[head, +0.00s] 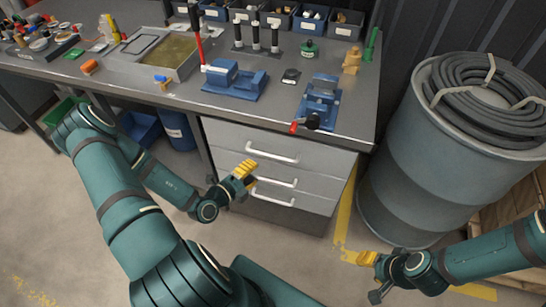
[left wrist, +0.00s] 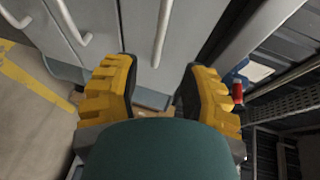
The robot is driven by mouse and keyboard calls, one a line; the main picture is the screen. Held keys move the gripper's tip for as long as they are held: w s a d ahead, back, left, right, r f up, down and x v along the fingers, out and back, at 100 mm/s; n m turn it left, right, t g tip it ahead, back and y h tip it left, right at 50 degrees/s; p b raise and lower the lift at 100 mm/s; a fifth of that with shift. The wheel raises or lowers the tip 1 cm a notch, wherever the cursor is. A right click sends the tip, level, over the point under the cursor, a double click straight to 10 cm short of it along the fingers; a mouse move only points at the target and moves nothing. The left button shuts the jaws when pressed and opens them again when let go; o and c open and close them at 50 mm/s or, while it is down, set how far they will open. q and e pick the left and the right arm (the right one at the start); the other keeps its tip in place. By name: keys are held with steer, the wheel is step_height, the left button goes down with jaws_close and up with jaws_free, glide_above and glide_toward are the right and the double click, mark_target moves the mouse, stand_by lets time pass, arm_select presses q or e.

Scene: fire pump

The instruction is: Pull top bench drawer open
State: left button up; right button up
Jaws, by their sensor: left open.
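The bench's top drawer (head: 315,155) is a grey front with a white bar handle (head: 271,154), above two more drawers. It looks closed, flush with the drawers below. My left gripper (head: 247,175) is in front of the drawer stack, a little below and left of the top handle in the head view. In the left wrist view its yellow fingers (left wrist: 158,90) are spread with nothing between them. The top handle (left wrist: 162,35) shows beyond the fingertips, roughly in line with the gap, apart from both fingers. My right gripper (head: 372,277) is low at the right, near the floor tape, and looks open and empty.
The bench top (head: 285,95) carries blue vises (head: 235,80), a tray and small tools. A red lever (head: 295,127) overhangs near the front edge. A large grey-blue barrel (head: 410,150) with coiled hose stands right of the drawers. The floor before the drawers is clear.

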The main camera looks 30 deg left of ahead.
mark_target(272, 157)
arm_select(q)
steer(key=b+x, duration=0.2)
steer(key=x, duration=0.8)
steer(key=shift+w+d, duration=0.15)
steer(key=shift+w, duration=0.2)
steer(key=shift+o, duration=0.3)
jaws_close()
